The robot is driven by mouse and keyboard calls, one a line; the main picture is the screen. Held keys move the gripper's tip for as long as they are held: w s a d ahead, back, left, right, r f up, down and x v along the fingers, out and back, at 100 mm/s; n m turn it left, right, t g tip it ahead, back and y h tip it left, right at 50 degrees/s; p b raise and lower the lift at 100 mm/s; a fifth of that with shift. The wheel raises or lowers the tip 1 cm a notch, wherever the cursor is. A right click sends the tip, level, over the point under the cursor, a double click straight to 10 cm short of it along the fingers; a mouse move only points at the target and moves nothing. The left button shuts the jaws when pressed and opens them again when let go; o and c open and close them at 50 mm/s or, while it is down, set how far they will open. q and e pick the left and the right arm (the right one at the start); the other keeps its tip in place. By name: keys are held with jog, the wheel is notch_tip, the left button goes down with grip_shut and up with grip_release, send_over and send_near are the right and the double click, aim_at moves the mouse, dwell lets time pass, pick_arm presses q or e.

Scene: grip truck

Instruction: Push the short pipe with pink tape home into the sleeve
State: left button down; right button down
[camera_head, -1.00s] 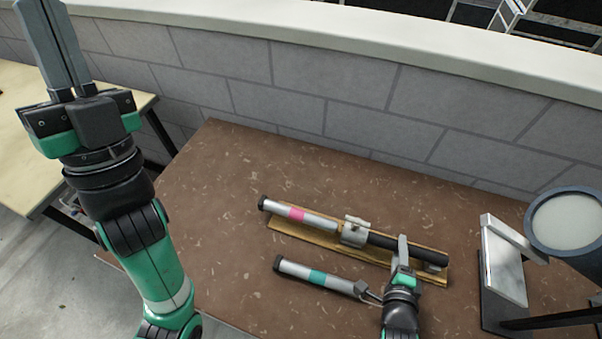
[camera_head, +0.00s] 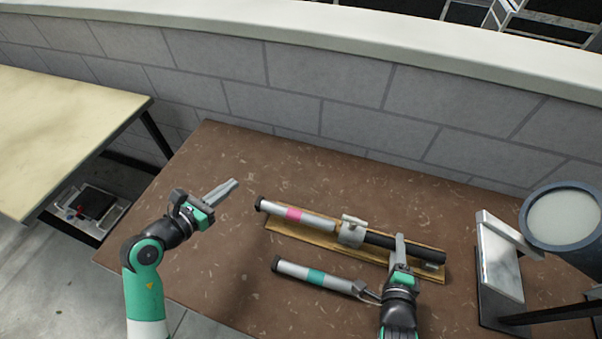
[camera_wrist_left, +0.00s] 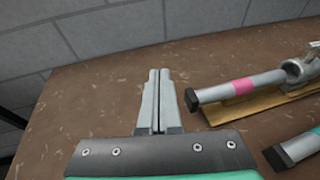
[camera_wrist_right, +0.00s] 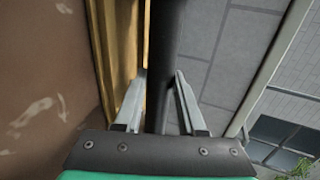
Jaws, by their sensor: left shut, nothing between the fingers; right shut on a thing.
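The short silver pipe with pink tape (camera_head: 293,214) lies along the wooden board (camera_head: 283,230), its black-capped end facing left. Its right end meets the grey sleeve (camera_head: 351,232), which has a handle on top; how deep it sits inside is unclear. A black tube (camera_head: 385,241) runs from the sleeve's other side. My left gripper (camera_head: 233,183) is shut and empty, left of the capped end and apart from it. In the left wrist view, the pink-taped pipe (camera_wrist_left: 240,87) lies right of my fingers. My right gripper (camera_head: 400,238) is shut on the black tube, also seen in the right wrist view (camera_wrist_right: 163,60).
A second silver pipe with teal tape (camera_head: 316,277) lies in front of the board. A metal plate stand (camera_head: 502,265) and a round lamp-like fixture (camera_head: 565,218) stand at the right. A block wall (camera_head: 300,90) runs behind the table. The table's left part is clear.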

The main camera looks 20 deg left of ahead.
pick_arm(q)
notch_tip(320, 180, down, 9)
jog(key=shift+r, duration=0.1)
jog(key=shift+d, duration=0.9)
jog(key=shift+d, duration=0.2)
dwell(1.7)
